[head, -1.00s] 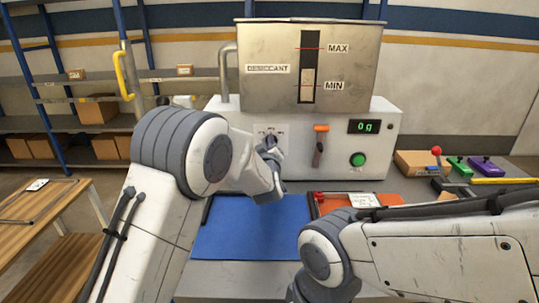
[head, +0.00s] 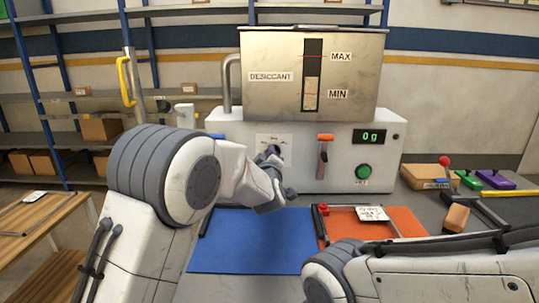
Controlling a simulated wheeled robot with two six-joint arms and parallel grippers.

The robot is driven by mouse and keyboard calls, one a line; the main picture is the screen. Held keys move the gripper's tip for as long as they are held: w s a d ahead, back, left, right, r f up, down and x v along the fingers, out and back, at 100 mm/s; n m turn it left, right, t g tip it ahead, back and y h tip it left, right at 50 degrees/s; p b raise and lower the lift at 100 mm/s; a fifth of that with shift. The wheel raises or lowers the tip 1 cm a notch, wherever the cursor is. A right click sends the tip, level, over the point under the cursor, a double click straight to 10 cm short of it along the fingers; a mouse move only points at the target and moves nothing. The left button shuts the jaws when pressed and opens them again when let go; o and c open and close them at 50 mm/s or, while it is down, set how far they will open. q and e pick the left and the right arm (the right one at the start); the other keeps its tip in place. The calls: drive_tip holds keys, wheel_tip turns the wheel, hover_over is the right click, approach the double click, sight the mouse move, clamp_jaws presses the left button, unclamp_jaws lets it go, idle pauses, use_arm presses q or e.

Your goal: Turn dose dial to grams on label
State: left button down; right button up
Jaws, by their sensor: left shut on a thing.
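The dispenser's white front panel (head: 230,130) carries a printed dial scale (head: 272,138), whose marks are too small to read. My left gripper (head: 272,153) is at this scale, shut on the dose dial. The fingers and wrist hide most of the dial, so its pointer setting cannot be read. A white label card (head: 371,213) lies on the orange tray (head: 408,222); its text is too small to read. The green display (head: 369,136) shows 0 g. My right arm crosses the lower right, but its gripper is out of view.
Right of the dial are an orange-topped lever (head: 323,150) and a green button (head: 362,172). The desiccant hopper (head: 350,75) stands above. A blue mat (head: 250,250) lies clear in front. A cardboard box (head: 425,177) and coloured pieces (head: 495,180) lie at the right.

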use_arm(q)
drive_tip(key=c, duration=0.9)
unclamp_jaws()
drive_tip(key=shift+s, duration=0.1)
drive_tip(key=s+b, duration=0.1)
drive_tip(key=s, duration=0.9)
drive_tip(key=shift+s, duration=0.2)
